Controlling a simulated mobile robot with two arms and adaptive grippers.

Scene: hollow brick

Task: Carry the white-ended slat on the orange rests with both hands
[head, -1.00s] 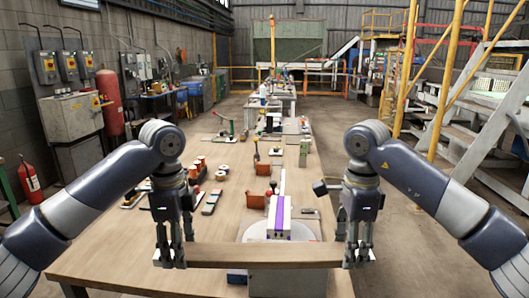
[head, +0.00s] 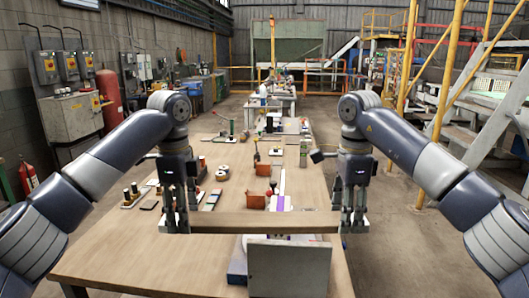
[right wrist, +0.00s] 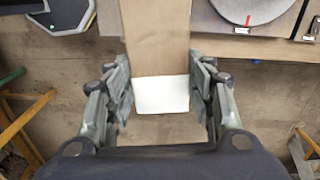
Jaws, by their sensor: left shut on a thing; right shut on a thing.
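The long wooden slat (head: 264,223) is level across the head view, above the table, with a white end just past each gripper. My left gripper (head: 175,224) is shut on its left end and my right gripper (head: 352,224) on its right end. In the right wrist view the slat (right wrist: 158,40) runs between the fingers of my right gripper (right wrist: 163,95), and its white end (right wrist: 161,95) shows clearly. Two orange rests stand beyond the slat on the table, a nearer one (head: 254,201) and a farther one (head: 262,168).
A grey panel (head: 288,268) stands in front of the slat at the table's near side. Part of a purple-striped machine (head: 281,203) shows behind the slat. Small tools and a tape roll (head: 222,173) lie on the left of the wooden table (head: 110,245).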

